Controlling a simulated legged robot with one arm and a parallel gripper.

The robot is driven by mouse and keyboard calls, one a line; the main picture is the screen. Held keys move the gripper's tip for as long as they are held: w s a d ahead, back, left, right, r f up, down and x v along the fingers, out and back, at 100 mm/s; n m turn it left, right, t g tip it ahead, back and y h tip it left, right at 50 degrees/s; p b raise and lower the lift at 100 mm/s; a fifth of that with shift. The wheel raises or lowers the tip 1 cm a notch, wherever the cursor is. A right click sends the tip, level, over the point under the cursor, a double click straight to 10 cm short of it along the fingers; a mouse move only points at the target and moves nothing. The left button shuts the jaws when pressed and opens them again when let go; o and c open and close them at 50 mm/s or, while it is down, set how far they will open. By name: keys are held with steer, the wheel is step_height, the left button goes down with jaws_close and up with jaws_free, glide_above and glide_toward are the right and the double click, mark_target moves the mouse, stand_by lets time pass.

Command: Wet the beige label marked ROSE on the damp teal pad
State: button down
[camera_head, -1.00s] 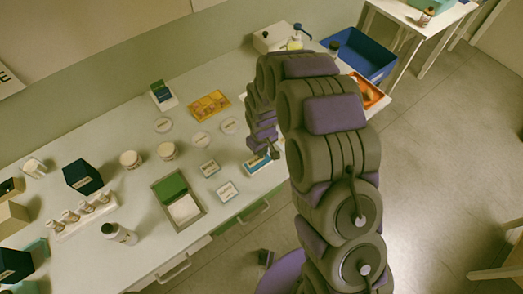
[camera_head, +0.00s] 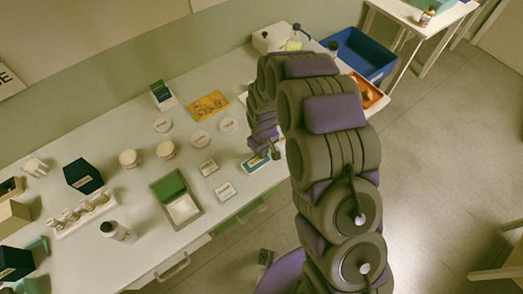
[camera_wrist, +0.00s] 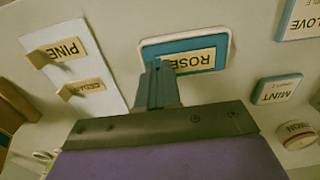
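The beige ROSE label (camera_wrist: 196,62) lies over a teal pad (camera_wrist: 184,45) in a pale-rimmed tray, in the wrist view. My gripper (camera_wrist: 157,72) has its narrow fingers close together at the label's left end, seemingly shut on it. The fingers hide that end, and I cannot tell how firmly the label touches the pad. In the head view the teal pad (camera_head: 253,164) is near the table's front edge, with my gripper (camera_head: 268,156) just over its right part.
Beige PINE (camera_wrist: 70,49) and CEDAR (camera_wrist: 88,86) labels are on a white sheet. LOVE (camera_wrist: 303,18) and MINT (camera_wrist: 278,90) cards lie to the right. A grey tray (camera_head: 198,217) with a green part, jars and bottles occupy the table's left side.

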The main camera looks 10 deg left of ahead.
stand_by(0.4)
steer(key=shift+a+r+p, duration=0.1)
steer(key=shift+r+p, duration=0.25)
steer(key=shift+r, duration=0.65)
steer(key=shift+r+p, duration=0.65)
steer(key=shift+r, duration=1.8)
